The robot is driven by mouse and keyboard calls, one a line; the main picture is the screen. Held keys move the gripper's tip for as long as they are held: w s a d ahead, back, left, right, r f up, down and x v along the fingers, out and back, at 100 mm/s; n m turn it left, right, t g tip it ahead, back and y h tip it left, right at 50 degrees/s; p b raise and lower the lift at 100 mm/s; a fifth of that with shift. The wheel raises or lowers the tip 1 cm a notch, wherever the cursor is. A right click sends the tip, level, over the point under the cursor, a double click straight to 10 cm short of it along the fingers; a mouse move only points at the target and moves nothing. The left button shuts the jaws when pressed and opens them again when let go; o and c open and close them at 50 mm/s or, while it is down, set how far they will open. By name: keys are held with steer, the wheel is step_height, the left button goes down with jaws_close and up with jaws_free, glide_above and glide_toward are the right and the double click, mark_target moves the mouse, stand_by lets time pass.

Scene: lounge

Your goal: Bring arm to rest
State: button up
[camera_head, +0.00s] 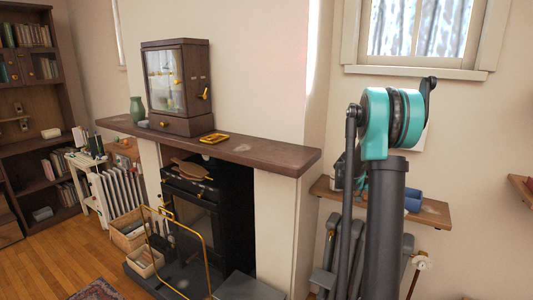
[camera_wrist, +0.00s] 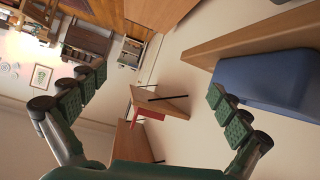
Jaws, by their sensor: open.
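My arm (camera_head: 384,200) stands upright at the right of the head view, its teal elbow joint at the top in front of the wall and window. My gripper is not clearly visible in the head view. In the wrist view my gripper (camera_wrist: 158,98) is open, its two green-padded fingers wide apart at left and right. Nothing is between the fingers.
A mantel shelf (camera_head: 250,151) holds a wooden cabinet (camera_head: 178,88), a green vase (camera_head: 137,108) and a yellow tray (camera_head: 214,138). A black stove (camera_head: 240,215) stands below. A wall shelf (camera_head: 435,213) is behind my arm. A blue object (camera_wrist: 265,80) is near the right finger.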

steer(key=s+a+f+n+t+y, duration=0.3)
steer(key=s+a+n, duration=0.3)
steer(key=a, duration=0.3)
steer(key=s+a+f+n+t+y, duration=0.3)
steer(key=s+a+n, duration=0.4)
steer(key=a, duration=0.3)
steer(key=s+a+f+n+t+y, duration=0.3)
steer(key=s+a+f+n, duration=0.3)
steer(key=a, duration=0.4)
steer(key=shift+s+f+n+t+y, duration=0.25)
steer(key=shift+s+n+t+y, duration=0.15)
steer(key=shift+s+n+y, duration=0.55)
steer(key=shift+w, duration=0.2)
